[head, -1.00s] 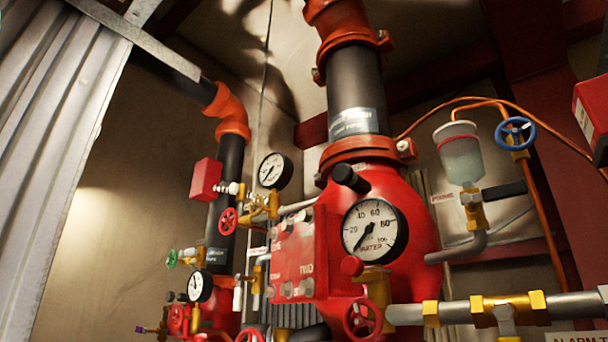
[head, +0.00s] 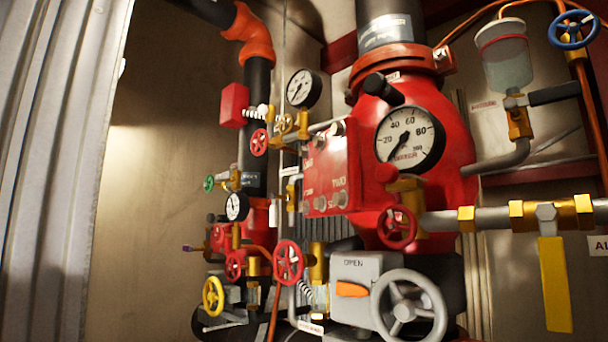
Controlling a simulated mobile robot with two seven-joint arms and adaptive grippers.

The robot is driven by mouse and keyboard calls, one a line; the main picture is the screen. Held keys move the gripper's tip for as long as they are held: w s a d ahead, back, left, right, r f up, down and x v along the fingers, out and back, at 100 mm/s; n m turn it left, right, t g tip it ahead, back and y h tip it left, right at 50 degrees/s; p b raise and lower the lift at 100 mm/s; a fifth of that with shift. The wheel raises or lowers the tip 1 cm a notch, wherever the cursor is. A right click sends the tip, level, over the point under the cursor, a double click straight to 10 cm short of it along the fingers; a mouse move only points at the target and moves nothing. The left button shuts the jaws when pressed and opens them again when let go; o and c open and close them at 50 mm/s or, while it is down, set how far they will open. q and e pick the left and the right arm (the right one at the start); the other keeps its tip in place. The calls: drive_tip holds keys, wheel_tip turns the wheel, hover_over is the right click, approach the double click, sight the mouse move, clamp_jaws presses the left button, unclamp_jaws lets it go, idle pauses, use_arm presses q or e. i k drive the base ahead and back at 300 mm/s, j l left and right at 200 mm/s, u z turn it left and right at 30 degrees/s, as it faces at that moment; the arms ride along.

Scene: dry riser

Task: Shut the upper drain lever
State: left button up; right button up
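The red riser valve (head: 440,185) stands right of centre in the head view. No visible label names the upper drain lever, so I cannot tell which handle it is. A yellow lever (head: 555,285) hangs straight down from the brass valve (head: 530,215) on the horizontal grey pipe at the right. A black lever handle (head: 555,93) lies nearly level, beside the brass fitting under the clear cup. A short black handle (head: 383,89) sticks out at the top of the red valve. Neither of my grippers is in view.
A grey gearbox with a handwheel (head: 408,306) and orange indicator is below the red valve. Small red, yellow and green handwheels crowd the left pipe (head: 257,125). A blue handwheel (head: 573,29) is upper right. Corrugated metal (head: 60,170) closes the left edge.

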sight(273, 216)
drive_tip(key=k+l, duration=0.65)
drive_tip(key=l, duration=0.15)
